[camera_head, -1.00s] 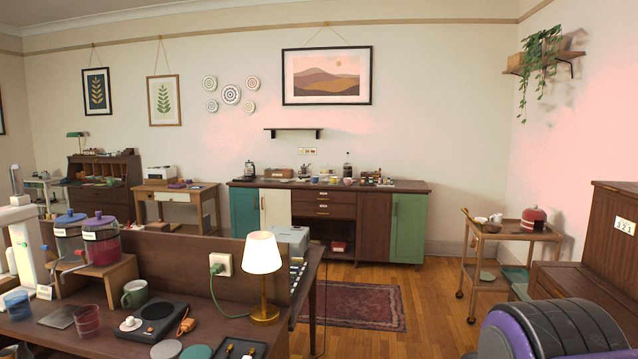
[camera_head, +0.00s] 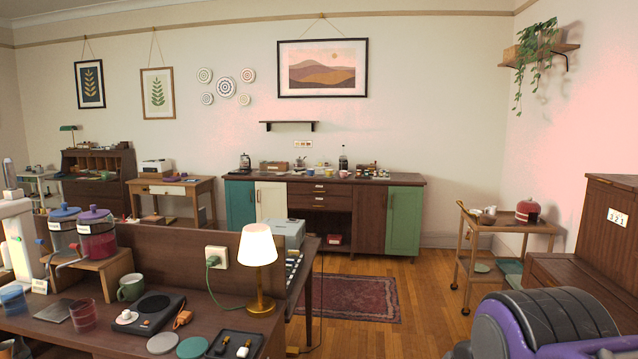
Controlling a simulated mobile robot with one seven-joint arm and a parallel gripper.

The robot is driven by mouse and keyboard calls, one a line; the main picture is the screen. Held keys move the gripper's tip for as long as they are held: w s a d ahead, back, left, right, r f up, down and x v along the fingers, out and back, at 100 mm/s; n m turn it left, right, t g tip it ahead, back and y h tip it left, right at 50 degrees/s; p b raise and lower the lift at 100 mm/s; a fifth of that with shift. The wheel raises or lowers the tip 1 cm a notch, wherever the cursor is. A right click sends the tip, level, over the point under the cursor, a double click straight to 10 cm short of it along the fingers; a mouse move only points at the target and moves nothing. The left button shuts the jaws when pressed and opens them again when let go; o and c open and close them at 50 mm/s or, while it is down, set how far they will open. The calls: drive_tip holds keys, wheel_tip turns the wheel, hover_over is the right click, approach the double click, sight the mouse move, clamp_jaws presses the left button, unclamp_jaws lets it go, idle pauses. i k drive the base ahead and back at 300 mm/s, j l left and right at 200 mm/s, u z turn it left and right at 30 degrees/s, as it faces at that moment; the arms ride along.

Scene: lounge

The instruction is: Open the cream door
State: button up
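The cream door (camera_head: 271,200) is on the front of the dark wood sideboard (camera_head: 370,217) against the far wall. It sits between a teal door (camera_head: 240,204) on its left and the drawers on its right. It looks closed and flush with the front, though it is small at this distance. My gripper is not in view; a rounded purple and dark part, seemingly of my arm, shows at the lower right.
A wooden desk (camera_head: 185,259) with a raised back panel, a lamp (camera_head: 257,262) and jars fills the left foreground, between me and the cream door. A red rug (camera_head: 350,298) lies on open floor before the sideboard. A wooden trolley (camera_head: 505,226) stands right.

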sight(271, 198)
drive_tip(key=i+l+z, duration=0.25)
drive_tip(key=i+l, duration=0.15)
drive_tip(key=i+l+z, duration=0.1)
drive_tip(key=i, duration=0.5)
drive_tip(key=i+l, duration=0.25)
drive_tip(key=i, duration=2.1)
drive_tip(key=i+l+u, duration=0.1)
drive_tip(key=i, duration=1.65)
drive_tip(key=i+u, duration=0.3)
drive_tip(key=i, duration=0.25)
drive_tip(key=i+l+u, duration=0.15)
drive_tip(key=i+u, duration=0.15)
drive_tip(key=i, duration=0.2)
drive_tip(key=i+j+u, duration=0.1)
drive_tip(key=i+u, duration=0.85)
drive_tip(key=k+l, duration=0.05)
drive_tip(key=k, duration=0.1)
